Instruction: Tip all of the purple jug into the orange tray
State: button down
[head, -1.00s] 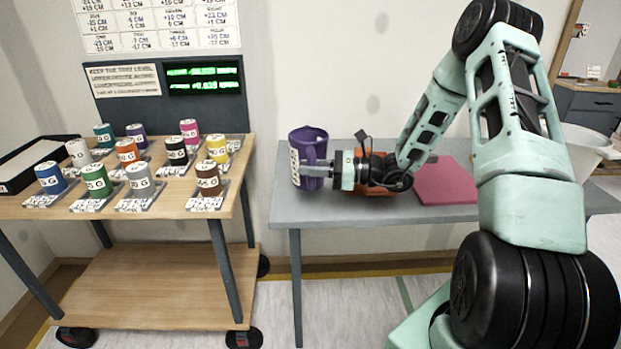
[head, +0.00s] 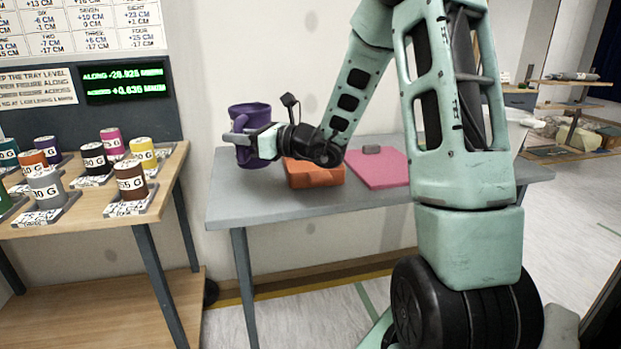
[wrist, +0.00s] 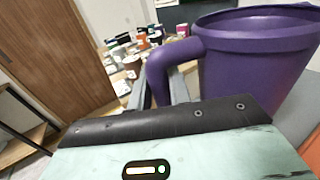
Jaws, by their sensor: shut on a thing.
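The purple jug (head: 256,113) is upright or nearly so in the head view, above the left end of the grey table. My gripper (head: 240,139) is shut on its handle; in the wrist view the handle passes between the fingers (wrist: 166,85) and the jug's body (wrist: 250,68) stands to the right. The jug's contents cannot be seen. The orange tray (head: 316,176) sits on the table to the right of the jug, partly hidden behind my wrist. An orange edge (wrist: 313,150) shows at the lower right of the wrist view.
A wooden trolley (head: 160,186) with several labelled coloured cans stands left, across a gap. A board with a green-lettered display (head: 125,83) is behind it. The grey table's (head: 235,205) front left is bare.

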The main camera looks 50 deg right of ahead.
jog(key=h+b, duration=0.1)
jog(key=b, duration=0.1)
jog(key=f+m+h+b, duration=0.1)
jog(key=shift+s+a+t+b, duration=0.15)
jog(key=shift+s+t+b, duration=0.15)
jog(key=shift+t+b, duration=0.1)
jog(key=shift+s+r+m+t+h+b, duration=0.2)
jog(key=shift+s+m+h+b, duration=0.55)
jog(key=shift+b, duration=0.65)
jog(key=shift+s+r+m+t+h+b, duration=0.1)
jog(key=shift+s+r+m+h+b, duration=0.3)
jog(key=shift+s+h+b, duration=0.75)
jog(key=shift+s+r+m+t+h+b, duration=0.1)
jog(key=shift+s+m+h+b, duration=0.45)
jog(key=shift+b, duration=1.1)
jog(key=shift+w, duration=0.2)
